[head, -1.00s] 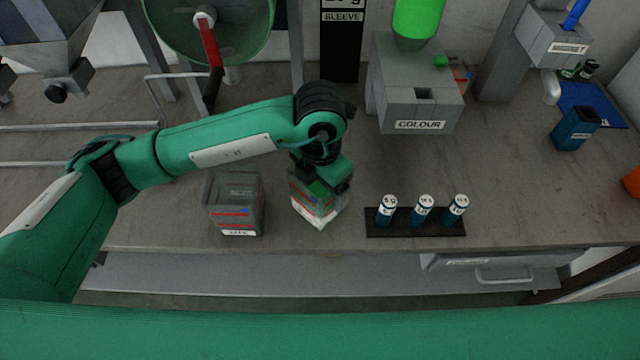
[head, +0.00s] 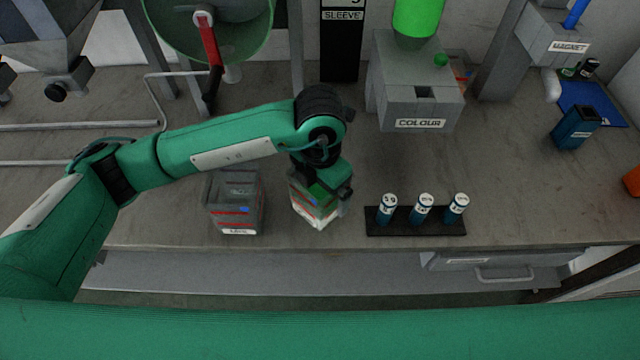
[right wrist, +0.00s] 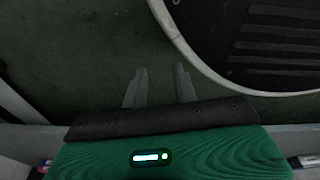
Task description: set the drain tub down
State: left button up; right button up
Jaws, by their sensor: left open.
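My right gripper (right wrist: 160,78) shows in the right wrist view, open and empty above a dark green floor.
A black rack (head: 415,222) with three blue-and-white vials stands to the right of the tubs. The grey COLOUR box (head: 418,105) is behind it. A blue cup (head: 575,128) stands far right. Bare bench lies between the tubs and the rack.

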pick_arm(q)
notch_tip(320, 180, up, 2)
jog(key=shift+r, duration=0.1)
notch_tip(320, 180, up, 10)
jog(key=b, duration=0.1)
pick_arm(e)
jog(key=w+r, duration=0.1)
jog(key=w+a+r, duration=0.1)
jog(key=w, duration=0.1)
jog(key=shift+r, duration=0.15)
